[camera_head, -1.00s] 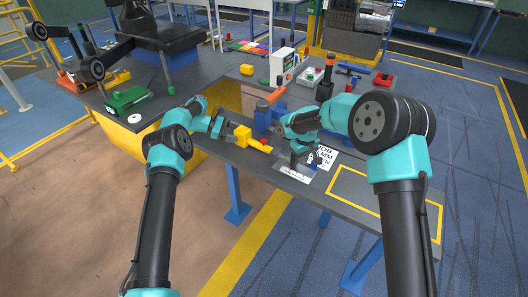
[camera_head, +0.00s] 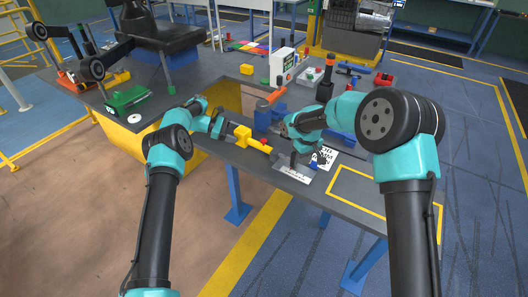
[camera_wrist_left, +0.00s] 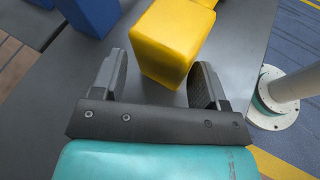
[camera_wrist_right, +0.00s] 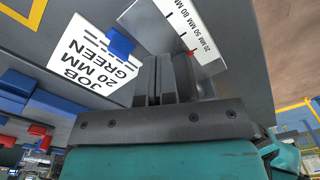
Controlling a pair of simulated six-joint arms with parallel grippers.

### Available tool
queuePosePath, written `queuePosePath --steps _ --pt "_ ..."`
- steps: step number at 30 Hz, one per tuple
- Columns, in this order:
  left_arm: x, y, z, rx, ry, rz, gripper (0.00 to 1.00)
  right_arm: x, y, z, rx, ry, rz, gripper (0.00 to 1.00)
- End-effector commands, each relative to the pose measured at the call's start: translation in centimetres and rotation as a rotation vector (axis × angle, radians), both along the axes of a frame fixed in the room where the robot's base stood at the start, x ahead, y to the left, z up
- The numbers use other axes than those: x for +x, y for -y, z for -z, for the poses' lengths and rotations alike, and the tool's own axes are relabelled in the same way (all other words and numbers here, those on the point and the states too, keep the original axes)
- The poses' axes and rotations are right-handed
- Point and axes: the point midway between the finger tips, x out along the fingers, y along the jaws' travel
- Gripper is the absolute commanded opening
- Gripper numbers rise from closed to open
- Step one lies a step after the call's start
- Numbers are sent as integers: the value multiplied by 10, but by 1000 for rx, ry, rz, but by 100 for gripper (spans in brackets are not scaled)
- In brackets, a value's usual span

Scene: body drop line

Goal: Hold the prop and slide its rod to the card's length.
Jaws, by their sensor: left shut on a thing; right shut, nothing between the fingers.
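The yellow prop (camera_head: 242,136) is gripped at its block end by my left gripper (camera_head: 228,130); the block also shows between the fingers in the left wrist view (camera_wrist_left: 170,42). My right gripper (camera_head: 296,158) is shut and empty, over the white scale strip (camera_head: 293,173), right of the rod's end. The white card (camera_wrist_right: 92,62) reads "JOB 20 MM GREEN" in the right wrist view. The strip there (camera_wrist_right: 190,25) has millimetre marks. Fingers hide part of the strip.
A blue piece (camera_wrist_right: 121,42) is by the card's edge. A yellow outlined area (camera_head: 385,205) on the bench at right is empty. Blue blocks (camera_head: 264,118) and a bottle with an orange band (camera_head: 326,82) stand behind.

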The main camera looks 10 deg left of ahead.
Motion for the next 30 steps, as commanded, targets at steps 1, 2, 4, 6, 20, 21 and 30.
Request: queuePosePath --steps 1,2,4,6,20,21,30 --pt "0 0 1 0 -1 0 31 0 0 -4 1 1 0 0" --pt "0 0 1 0 -1 0 31 0 0 -5 0 0 0 0" --pt "0 0 1 0 -1 0 31 0 0 -10 1 1 0 0" --pt "0 0 1 1 -1 -1 31 0 0 -14 1 1 0 0" --pt "0 0 1 1 0 -1 31 0 0 -43 0 1 -1 0" --pt "0 0 1 1 0 -1 17 0 0 -45 1 1 -1 0" --pt "0 0 0 0 0 0 0 0 0 -62 0 0 0 0"
